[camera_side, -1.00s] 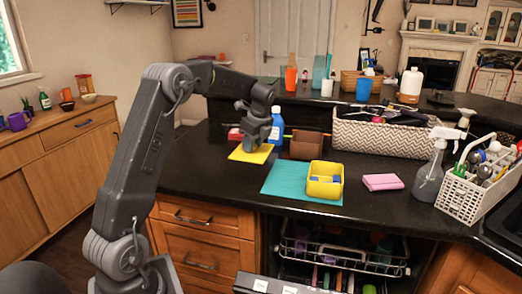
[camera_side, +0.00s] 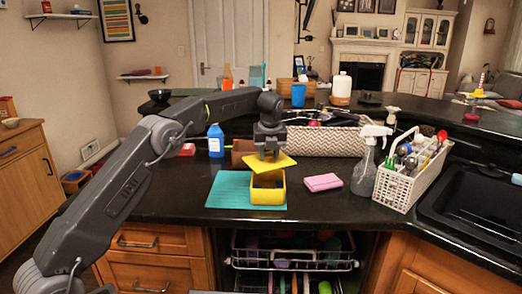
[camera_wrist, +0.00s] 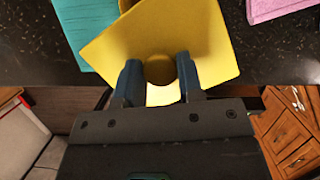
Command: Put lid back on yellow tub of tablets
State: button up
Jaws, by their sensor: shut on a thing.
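The yellow lid (camera_side: 279,164) is a flat square plate, held by my gripper (camera_side: 269,153) just above the yellow tub (camera_side: 268,197). In the side view the lid looks tilted and turned out of line with the tub. The tub stands upright on the teal mat (camera_side: 228,194), and its contents are mostly hidden. In the wrist view my gripper (camera_wrist: 160,76) is shut on a round knob of the lid (camera_wrist: 200,38). The lid hides nearly all of the tub there. I cannot tell whether lid and tub touch.
A pink sponge (camera_side: 322,182) lies right of the tub. A spray bottle (camera_side: 366,166) and a white caddy (camera_side: 402,188) stand farther right. A blue bottle (camera_side: 215,141), brown box (camera_side: 241,150) and woven basket (camera_side: 322,141) are behind. The dishwasher (camera_side: 290,250) is open below the counter.

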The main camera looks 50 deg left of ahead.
aim_at(269, 161)
jog(key=shift+f, duration=2.75)
jog(key=shift+f, duration=0.15)
jog(key=o, duration=1.5)
jog(key=shift+r, duration=3.5)
jog(key=shift+c, duration=0.3)
grip_shut()
